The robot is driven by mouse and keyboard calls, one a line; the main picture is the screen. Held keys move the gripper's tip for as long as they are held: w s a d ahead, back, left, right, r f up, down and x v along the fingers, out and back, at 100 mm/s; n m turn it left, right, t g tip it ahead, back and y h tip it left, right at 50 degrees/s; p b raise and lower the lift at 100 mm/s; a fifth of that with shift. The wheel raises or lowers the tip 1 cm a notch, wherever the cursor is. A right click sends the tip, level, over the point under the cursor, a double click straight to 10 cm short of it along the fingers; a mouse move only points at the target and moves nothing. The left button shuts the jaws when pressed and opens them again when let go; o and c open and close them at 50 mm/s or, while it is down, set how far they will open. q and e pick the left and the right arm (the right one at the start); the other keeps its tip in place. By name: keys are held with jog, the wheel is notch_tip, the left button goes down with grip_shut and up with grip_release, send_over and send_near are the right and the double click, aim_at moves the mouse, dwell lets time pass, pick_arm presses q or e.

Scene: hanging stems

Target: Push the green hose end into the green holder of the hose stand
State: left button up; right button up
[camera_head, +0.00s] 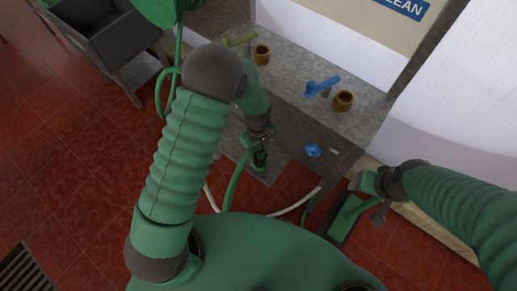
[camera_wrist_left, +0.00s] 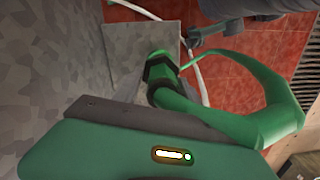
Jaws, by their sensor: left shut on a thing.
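My left gripper (camera_head: 258,140) is shut on the green hose (camera_head: 236,181) beside the front of the grey hose stand (camera_head: 284,97). In the left wrist view the hose (camera_wrist_left: 272,116) bends in a wide loop to a dark collar, with a short green end (camera_wrist_left: 158,56) past it. A green piece (camera_head: 260,159) shows just below my left gripper; I cannot tell whether it is the hose end or the holder, or whether the two touch. My right gripper (camera_head: 372,186) is at the right, away from the hose; its jaws are unclear.
The stand's top carries a green lever (camera_head: 240,40), a blue lever (camera_head: 321,87) and two brass rings (camera_head: 261,54), (camera_head: 343,100). A blue round part (camera_head: 313,151) is on its front. A white hose (camera_head: 300,204) hangs below. A dark bin (camera_head: 112,38) stands at upper left.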

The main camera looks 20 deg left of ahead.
pick_arm(q)
jog(key=shift+f+b, duration=0.9)
jog(key=shift+f, duration=0.85)
jog(key=shift+f, duration=0.25)
jog(key=o, duration=1.4)
jog(key=shift+o, duration=0.2)
jog(key=r+p, duration=0.1)
jog(key=r, duration=0.4)
jog(key=r+p, duration=0.1)
jog(key=r, duration=0.5)
jog(key=r+p, duration=0.1)
jog(key=r, duration=0.4)
jog(key=shift+w+a+r, duration=0.2)
jog(key=shift+w+r, duration=0.15)
jog(key=shift+r, duration=0.05)
jog(key=s+a+r+m+t+p, duration=0.1)
jog(key=s+a+r+m+p, duration=0.2)
jog(key=s+r+m, duration=0.2)
jog(key=s+a+r+m+t+p, duration=0.2)
jog(key=s+r+m+p, duration=0.2)
jog(key=r, duration=0.4)
jog(key=shift+s+a+m, duration=0.4)
jog(key=shift+s+m, duration=0.3)
jog(key=shift+m, duration=0.3)
